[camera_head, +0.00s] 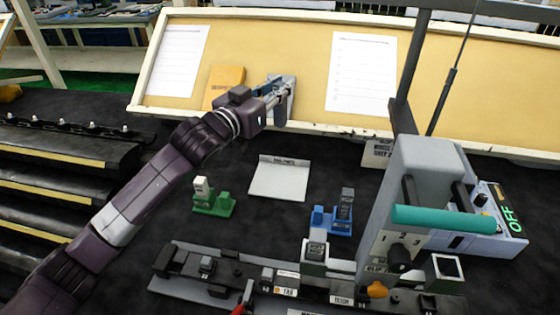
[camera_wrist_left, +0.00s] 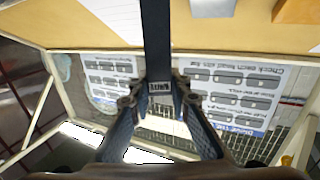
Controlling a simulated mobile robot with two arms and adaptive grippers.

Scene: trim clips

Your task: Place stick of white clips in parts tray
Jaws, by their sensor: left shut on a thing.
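My left gripper (camera_head: 277,94) is raised in front of the tan back board, beyond the white tray. In the left wrist view the gripper (camera_wrist_left: 160,102) has its two fingers around a long dark strip (camera_wrist_left: 156,45) with a small label, and is shut on it. What the strip is I cannot tell for sure. A flat white tray (camera_head: 278,183) with a lettered back edge lies empty on the dark table. A green stand (camera_head: 215,206) left of it holds a small white upright piece (camera_head: 201,186); whether this is the clip stick is unclear. My right gripper is not in view.
A blue stand (camera_head: 329,221) with a dark grey piece stands right of the tray. A grey press with a teal handle (camera_head: 443,218) rises at the right. A long fixture (camera_head: 220,279) runs along the front. Black rails (camera_head: 50,165) lie at the left.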

